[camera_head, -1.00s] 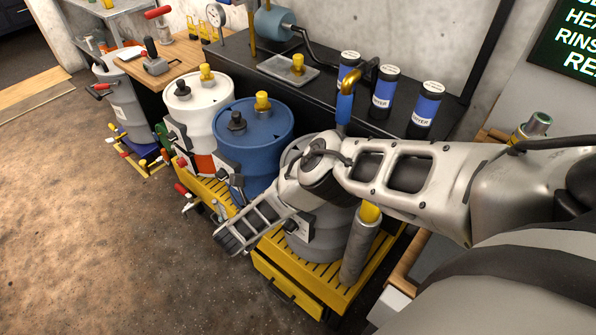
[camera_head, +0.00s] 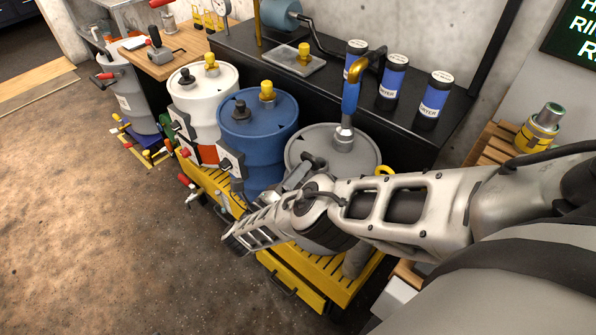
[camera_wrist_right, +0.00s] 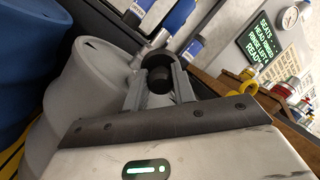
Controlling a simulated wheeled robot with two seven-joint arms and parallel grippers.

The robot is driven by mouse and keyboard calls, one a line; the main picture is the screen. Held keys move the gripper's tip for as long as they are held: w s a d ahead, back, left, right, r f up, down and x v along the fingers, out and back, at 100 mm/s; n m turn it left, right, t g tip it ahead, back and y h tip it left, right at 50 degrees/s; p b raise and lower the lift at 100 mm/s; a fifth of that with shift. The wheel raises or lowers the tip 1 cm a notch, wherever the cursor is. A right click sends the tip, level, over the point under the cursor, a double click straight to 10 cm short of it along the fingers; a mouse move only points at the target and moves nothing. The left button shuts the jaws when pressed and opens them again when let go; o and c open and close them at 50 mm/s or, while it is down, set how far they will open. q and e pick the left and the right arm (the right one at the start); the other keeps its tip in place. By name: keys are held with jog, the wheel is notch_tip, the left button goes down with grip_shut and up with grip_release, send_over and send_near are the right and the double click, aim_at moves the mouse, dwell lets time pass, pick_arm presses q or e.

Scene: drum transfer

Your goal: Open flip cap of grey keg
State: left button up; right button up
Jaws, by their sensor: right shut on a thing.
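The grey keg (camera_head: 352,146) stands on the yellow slatted pallet (camera_head: 325,268), right of the blue drum. A steel fitting with a blue handle (camera_head: 350,95) rises from its top. My right gripper (camera_head: 308,168) is at the keg's near edge, partly hidden by my own wrist. In the right wrist view its two fingers (camera_wrist_right: 158,90) are shut around a dark round cap (camera_wrist_right: 158,72), with the grey keg (camera_wrist_right: 85,85) to the left. How far the cap is tilted is hard to tell. My left gripper is not in view.
The blue drum (camera_head: 258,140) stands close left of the keg, and the white drum (camera_head: 205,105) beyond it. Behind is a black bench (camera_head: 330,90) with several blue-labelled canisters (camera_head: 434,100). Open floor (camera_head: 90,230) lies at the left.

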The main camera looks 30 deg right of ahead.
jog(key=shift+s+f, duration=0.1)
jog(key=shift+f, duration=0.05)
jog(key=o, duration=1)
jog(key=shift+r, duration=0.25)
